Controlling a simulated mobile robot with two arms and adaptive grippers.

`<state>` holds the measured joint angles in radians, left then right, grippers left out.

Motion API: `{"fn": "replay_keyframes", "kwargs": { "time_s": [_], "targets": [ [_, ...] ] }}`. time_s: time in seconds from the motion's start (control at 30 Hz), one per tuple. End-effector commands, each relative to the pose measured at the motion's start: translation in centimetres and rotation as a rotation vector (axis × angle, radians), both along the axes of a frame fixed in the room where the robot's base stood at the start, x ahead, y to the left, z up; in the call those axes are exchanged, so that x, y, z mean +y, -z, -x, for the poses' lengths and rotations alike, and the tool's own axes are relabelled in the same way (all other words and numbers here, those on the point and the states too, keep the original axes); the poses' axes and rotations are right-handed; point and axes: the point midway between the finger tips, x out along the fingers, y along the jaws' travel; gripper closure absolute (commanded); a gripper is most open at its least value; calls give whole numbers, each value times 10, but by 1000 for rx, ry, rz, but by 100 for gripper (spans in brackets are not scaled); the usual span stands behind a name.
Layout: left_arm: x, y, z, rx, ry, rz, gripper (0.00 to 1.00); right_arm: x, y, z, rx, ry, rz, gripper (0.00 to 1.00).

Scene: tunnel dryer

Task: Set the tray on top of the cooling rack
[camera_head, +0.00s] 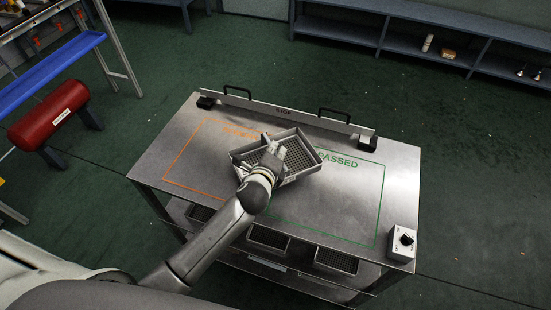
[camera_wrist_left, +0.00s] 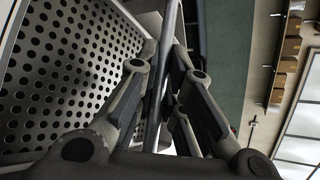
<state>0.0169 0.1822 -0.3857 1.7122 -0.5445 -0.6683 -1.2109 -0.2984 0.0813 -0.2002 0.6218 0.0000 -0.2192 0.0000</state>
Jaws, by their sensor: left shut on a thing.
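A grey metal tray (camera_head: 305,157) with a perforated bottom is over the middle of the steel table, between the orange and green outlines. My left gripper (camera_head: 270,153) reaches in from the lower left and is shut on the tray's wall. In the left wrist view the perforated tray (camera_wrist_left: 75,62) fills the left side, and its thin rim runs between the fingers of my left gripper (camera_wrist_left: 165,75). I cannot tell whether the tray touches the table. I cannot pick out a cooling rack for certain. My right gripper is not in view.
The steel table (camera_head: 400,180) has a barrier with black handles (camera_head: 280,111) along its back edge and a control box (camera_head: 402,243) at its front right corner. More perforated trays (camera_head: 336,261) sit on the shelf below.

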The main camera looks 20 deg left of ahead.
Motion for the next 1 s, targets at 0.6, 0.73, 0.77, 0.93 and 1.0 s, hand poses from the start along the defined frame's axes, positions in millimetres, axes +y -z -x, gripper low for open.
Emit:
{"fn": "replay_keyframes", "kwargs": {
  "time_s": [0.6,0.73,0.77,0.93,1.0],
  "targets": [
    [1,34,-5,-3,2,-1,100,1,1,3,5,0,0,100],
    [1,37,-4,1,1,-1,84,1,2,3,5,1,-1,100],
    [1,37,-4,1,1,-1,80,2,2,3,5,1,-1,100],
    [1,37,-4,1,1,-1,68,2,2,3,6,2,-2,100],
    [1,37,-4,1,1,-1,68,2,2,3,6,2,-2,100]
  ]
}}
